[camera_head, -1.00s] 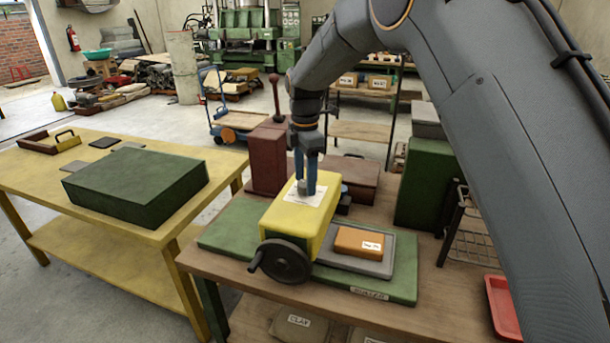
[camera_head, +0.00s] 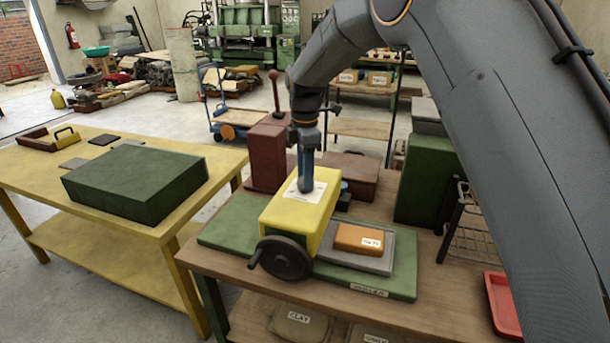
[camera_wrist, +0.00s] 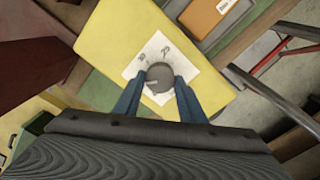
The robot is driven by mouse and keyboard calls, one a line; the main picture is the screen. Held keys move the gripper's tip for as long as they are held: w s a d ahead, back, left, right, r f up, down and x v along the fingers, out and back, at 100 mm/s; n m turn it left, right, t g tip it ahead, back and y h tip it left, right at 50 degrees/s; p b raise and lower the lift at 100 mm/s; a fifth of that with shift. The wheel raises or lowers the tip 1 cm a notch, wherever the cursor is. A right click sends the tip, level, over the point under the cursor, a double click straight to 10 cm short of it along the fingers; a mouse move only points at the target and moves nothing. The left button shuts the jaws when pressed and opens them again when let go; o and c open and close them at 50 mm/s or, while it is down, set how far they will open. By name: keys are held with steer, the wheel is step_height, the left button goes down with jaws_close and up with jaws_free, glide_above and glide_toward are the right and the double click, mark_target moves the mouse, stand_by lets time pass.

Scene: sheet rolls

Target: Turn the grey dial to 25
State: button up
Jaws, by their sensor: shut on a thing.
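The grey dial (camera_wrist: 160,76) sits on a white paper scale on top of the yellow machine body (camera_head: 288,222). In the wrist view it is round, with a small light mark at its lower left edge. The scale (camera_wrist: 146,62) shows handwritten numbers, of which one looks like 20; the others are hard to read. My gripper (camera_wrist: 158,92) points down onto the dial, its two blue fingers on either side and shut on it. In the head view the fingers (camera_head: 305,178) hide most of the dial.
A black handwheel (camera_head: 284,258) is on the machine's front. An orange box (camera_head: 358,239) lies on a grey plate to its right. A dark red block (camera_head: 268,158) with a lever stands behind left. A green cabinet (camera_head: 424,183) and red tray (camera_head: 503,305) are at right.

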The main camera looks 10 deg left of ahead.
steer(key=m+b, duration=0.1)
steer(key=m, duration=1)
steer(key=shift+w+m, duration=0.1)
steer(key=shift+m, duration=0.2)
steer(key=m, duration=1.1)
stand_by(0.3)
steer(key=o, duration=1)
steer(key=shift+o, duration=0.2)
steer(key=shift+r, duration=0.1)
